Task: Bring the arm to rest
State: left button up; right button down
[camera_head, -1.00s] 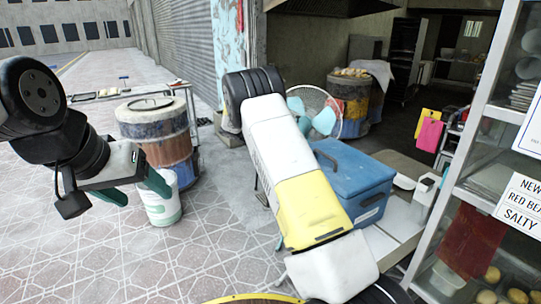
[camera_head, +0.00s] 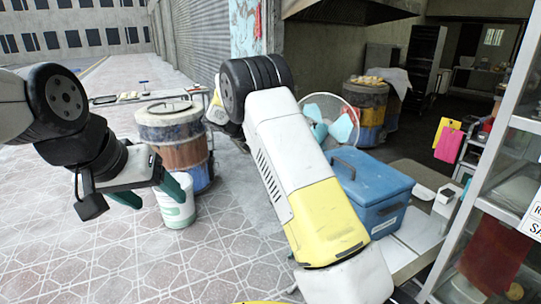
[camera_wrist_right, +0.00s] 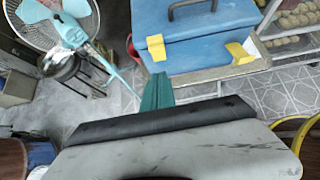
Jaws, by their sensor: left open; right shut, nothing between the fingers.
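My left gripper (camera_head: 153,195) hangs at the left of the head view, its two green fingers apart with nothing between them. It is in front of a barrel and a white bucket in the picture and appears clear of both. My right arm (camera_head: 290,165), white and yellow, rises through the middle of the head view, bent at a black joint. Its fingers do not show there. In the right wrist view, my right gripper (camera_wrist_right: 157,92) has its green fingers together and empty, with the blue cooler box (camera_wrist_right: 205,35) beyond them.
The barrel (camera_head: 175,140) and white bucket (camera_head: 176,207) stand at left on the tiled floor. The blue cooler box (camera_head: 375,190) and a fan (camera_head: 330,122) are close to my right arm in the picture. A glass cabinet (camera_head: 500,190) stands at right. Floor at lower left is open.

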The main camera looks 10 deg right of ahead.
jog(key=shift+r, duration=0.1)
jog(key=s+d+r+m+y, duration=0.2)
jog(key=s+r+m+y, duration=0.3)
jog(key=s, duration=0.5)
jog(key=s+d+r+m+y, duration=0.25)
jog(key=s+r+m, duration=0.35)
jog(key=s, duration=0.5)
jog(key=s+a+m+t+y, duration=0.3)
jog(key=s+m, duration=0.7)
jog(key=s, duration=0.9)
jog(key=shift+s+a+r+y, duration=0.15)
jog(key=shift+a+r+y, duration=0.2)
jog(key=shift+r+y, duration=0.15)
jog(key=shift+f, duration=0.1)
